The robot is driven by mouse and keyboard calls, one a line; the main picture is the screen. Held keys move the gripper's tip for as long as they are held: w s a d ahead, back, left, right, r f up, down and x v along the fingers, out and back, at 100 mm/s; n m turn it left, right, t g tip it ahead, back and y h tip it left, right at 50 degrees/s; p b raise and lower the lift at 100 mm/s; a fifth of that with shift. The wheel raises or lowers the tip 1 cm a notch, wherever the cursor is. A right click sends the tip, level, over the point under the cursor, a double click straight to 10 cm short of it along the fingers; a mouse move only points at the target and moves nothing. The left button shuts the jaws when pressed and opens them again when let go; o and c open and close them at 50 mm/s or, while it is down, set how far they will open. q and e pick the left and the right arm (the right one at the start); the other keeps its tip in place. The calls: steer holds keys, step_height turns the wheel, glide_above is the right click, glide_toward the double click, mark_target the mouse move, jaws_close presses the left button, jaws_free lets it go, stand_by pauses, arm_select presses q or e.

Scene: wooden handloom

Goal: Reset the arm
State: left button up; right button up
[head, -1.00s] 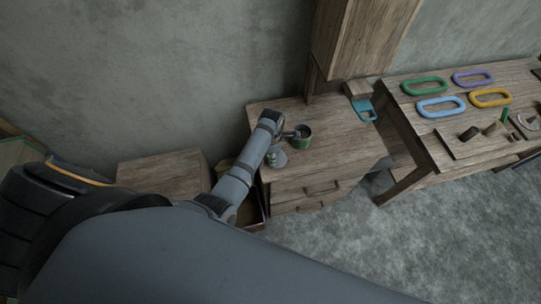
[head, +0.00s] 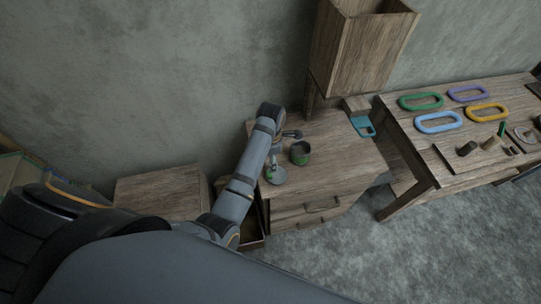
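My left arm reaches up from the lower left to the wooden cabinet in the middle of the head view. Its grey end, with my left gripper (head: 291,135), is over the cabinet top, beside a dark cup with green on it (head: 300,153). The gripper is small and partly hidden by the arm, so I cannot tell whether its fingers are open or whether it touches the cup. A small grey round piece with green on it (head: 275,175) shows just right of the forearm. My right gripper is not in view.
The cabinet top (head: 345,160) is mostly clear on its right side. A teal piece (head: 362,126) lies at its back right. A wooden box (head: 362,50) hangs above. A table (head: 425,153) at right holds several coloured rings. A lower wooden box (head: 160,190) stands left.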

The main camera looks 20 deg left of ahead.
arm_select(q)
step_height(320, 180, up, 3)
stand_by(0.6)
